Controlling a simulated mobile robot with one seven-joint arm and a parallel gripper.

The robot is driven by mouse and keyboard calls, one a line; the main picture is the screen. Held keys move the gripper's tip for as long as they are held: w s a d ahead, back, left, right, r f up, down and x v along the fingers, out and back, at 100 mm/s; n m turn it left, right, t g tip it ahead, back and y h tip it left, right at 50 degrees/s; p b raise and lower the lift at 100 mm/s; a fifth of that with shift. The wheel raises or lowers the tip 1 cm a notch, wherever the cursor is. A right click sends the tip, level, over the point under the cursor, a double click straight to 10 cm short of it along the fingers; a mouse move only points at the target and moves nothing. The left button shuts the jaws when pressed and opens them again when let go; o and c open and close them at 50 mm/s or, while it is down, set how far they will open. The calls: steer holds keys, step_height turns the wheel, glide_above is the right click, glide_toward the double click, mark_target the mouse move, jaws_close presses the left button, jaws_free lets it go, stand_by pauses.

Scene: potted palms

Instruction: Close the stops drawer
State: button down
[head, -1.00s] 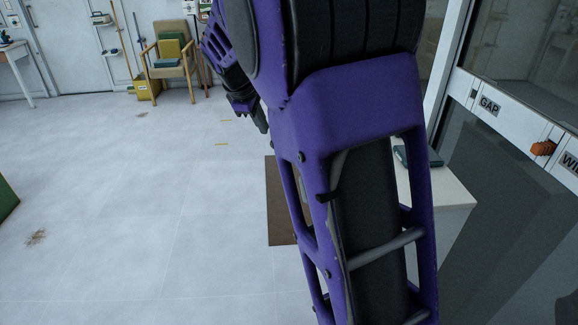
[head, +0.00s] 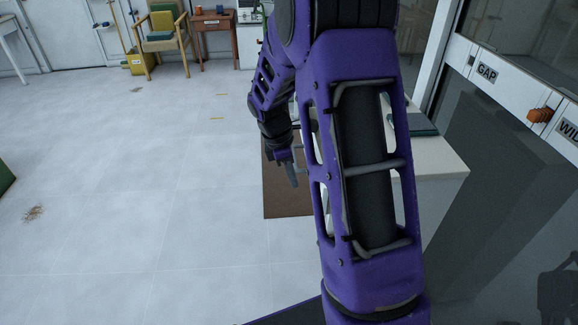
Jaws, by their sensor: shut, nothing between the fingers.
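No drawer labelled stops can be made out. A white cabinet (head: 441,192) stands right of my arm, and the arm hides much of its front and left side. My gripper (head: 291,178) hangs left of this cabinet, above a brown mat, pointing down. It is small and dark in the view, with its fingers shut and nothing seen in them. I cannot tell whether it touches anything.
A brown mat (head: 286,201) lies on the floor. A dark teal item (head: 421,126) rests on the cabinet top. A panel with a GAP label (head: 486,73) and an orange knob (head: 539,115) is at right. A chair (head: 164,36) and brown table (head: 215,26) stand behind. Left floor is mostly clear.

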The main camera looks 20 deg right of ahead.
steer(key=shift+s+d+f, duration=0.2)
steer(key=shift+d+f, duration=0.1)
steer(key=shift+d, duration=0.4)
steer(key=shift+s+d+f, duration=0.25)
steer(key=shift+d, duration=0.5)
steer(key=shift+s+d+f, duration=0.2)
steer(key=shift+d+f, duration=0.1)
steer(key=shift+d, duration=0.4)
steer(key=shift+d, duration=0.1)
steer(key=s+d+p, duration=0.1)
steer(key=d, duration=0.3)
steer(key=s+d+p, duration=0.1)
steer(key=d, duration=0.3)
steer(key=s+d+p, duration=0.1)
steer(key=d, duration=0.4)
steer(key=shift+s+r+p, duration=0.1)
steer(key=shift+s+p, duration=0.25)
steer(key=shift+s+d, duration=0.15)
steer(key=shift+d, duration=0.3)
